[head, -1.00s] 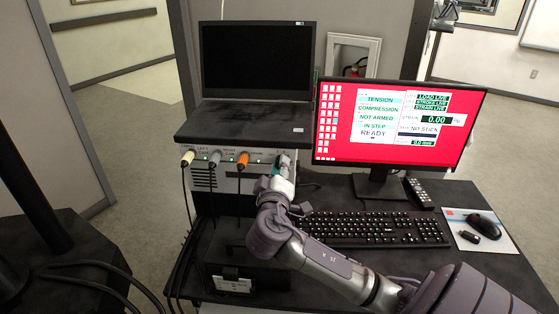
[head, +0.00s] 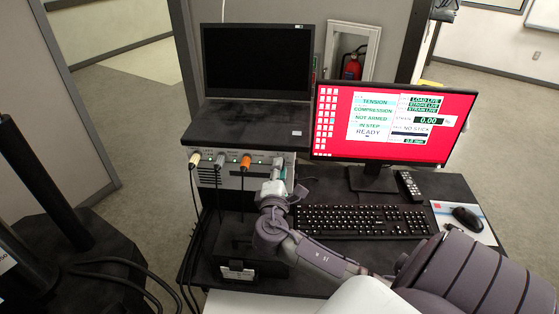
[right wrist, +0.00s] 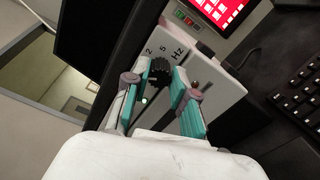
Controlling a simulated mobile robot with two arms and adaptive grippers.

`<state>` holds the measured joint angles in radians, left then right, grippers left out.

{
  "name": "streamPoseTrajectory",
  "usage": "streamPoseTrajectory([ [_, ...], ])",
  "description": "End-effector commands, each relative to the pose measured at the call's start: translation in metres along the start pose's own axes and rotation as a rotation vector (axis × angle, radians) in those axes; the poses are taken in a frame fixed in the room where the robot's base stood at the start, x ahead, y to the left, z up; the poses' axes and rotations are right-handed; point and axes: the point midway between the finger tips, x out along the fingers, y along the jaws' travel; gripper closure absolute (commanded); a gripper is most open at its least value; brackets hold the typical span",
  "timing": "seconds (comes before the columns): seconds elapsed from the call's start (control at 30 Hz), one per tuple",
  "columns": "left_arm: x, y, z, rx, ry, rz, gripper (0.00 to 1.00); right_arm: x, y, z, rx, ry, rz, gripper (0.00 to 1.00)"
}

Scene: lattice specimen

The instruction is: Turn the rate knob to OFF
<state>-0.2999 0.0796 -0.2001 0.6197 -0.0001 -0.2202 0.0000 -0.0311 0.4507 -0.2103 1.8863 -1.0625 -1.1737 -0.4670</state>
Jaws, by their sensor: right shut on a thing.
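The rate knob (right wrist: 158,76) is a small black ribbed knob on a pale panel marked 2, 5 and Hz in the right wrist view. My right gripper (right wrist: 160,70) has its teal fingers on either side of the knob, shut on it. In the head view, my right gripper (head: 278,170) is at the right end of the front of the grey control box (head: 229,180) and covers the knob there. I cannot read an OFF mark or the knob's pointer. My left gripper is not in view.
Cables with white, grey and orange plugs (head: 245,161) hang from the box front, left of my right gripper. A black laptop (head: 245,135) lies on top. A monitor (head: 383,125), keyboard (head: 365,221) and mouse (head: 467,218) stand to the right on the black desk.

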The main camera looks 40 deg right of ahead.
Motion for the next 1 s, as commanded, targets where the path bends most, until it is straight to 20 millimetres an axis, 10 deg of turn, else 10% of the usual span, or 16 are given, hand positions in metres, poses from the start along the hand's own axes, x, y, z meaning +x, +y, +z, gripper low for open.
streamPoseTrajectory([
  [1.0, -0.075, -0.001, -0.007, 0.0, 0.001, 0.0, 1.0, -0.001, -0.001, -0.001, -0.693, 0.004, -0.004, 1.0],
])
